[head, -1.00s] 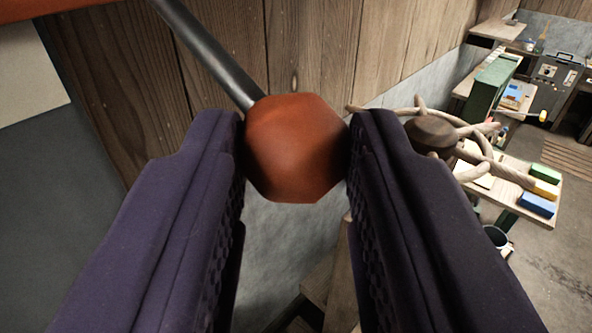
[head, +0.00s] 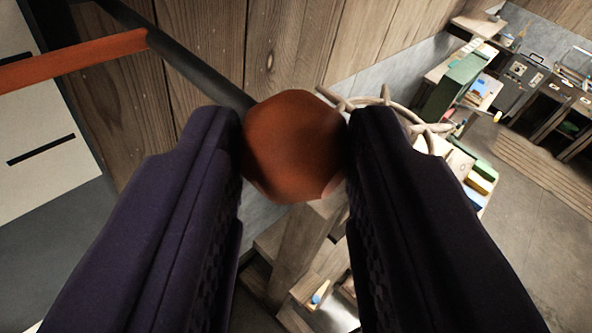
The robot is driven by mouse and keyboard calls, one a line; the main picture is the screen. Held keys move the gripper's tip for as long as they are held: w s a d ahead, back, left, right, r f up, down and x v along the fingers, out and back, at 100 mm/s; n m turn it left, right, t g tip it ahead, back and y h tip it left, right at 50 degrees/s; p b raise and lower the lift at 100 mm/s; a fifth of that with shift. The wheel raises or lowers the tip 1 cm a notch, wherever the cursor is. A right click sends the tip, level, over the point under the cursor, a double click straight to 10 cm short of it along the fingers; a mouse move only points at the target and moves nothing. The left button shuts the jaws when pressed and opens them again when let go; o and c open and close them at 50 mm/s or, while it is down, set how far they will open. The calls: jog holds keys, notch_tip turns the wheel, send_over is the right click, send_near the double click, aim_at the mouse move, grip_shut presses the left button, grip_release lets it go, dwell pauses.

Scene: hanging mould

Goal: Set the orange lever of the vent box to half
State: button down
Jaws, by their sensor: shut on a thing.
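The orange knob (head: 293,148) of the lever sits between the two dark fingers of my gripper (head: 293,150), which is shut on it. A dark rod (head: 195,68) runs from the knob up to the left. An orange strip (head: 72,60) crosses the upper left and meets the rod in the picture. Behind it is a pale panel with a dark slot (head: 40,150), which seems to be part of the vent box. Most of the box lies outside the view, and I cannot read the lever's setting.
A plank wall (head: 215,60) stands close behind the rod. A looped rope (head: 385,98) hangs just right of the knob. Wooden posts (head: 297,245) stand below. A green box (head: 460,85) and grey cabinets (head: 525,80) are farther back right, with clear floor (head: 530,240) in front.

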jog(key=shift+r, duration=0.25)
jog(key=c, duration=0.8)
grip_release()
jog(key=shift+a+f, duration=0.1)
jog(key=shift+s, duration=0.1)
jog(key=s, duration=0.2)
jog(key=s+r, duration=0.1)
jog(key=s, duration=0.4)
jog(key=shift+s+d+r, duration=0.15)
jog(key=shift+d+r, duration=0.05)
jog(key=shift+d, duration=0.2)
jog(key=shift+f+b, duration=0.15)
jog(key=shift+b, duration=0.15)
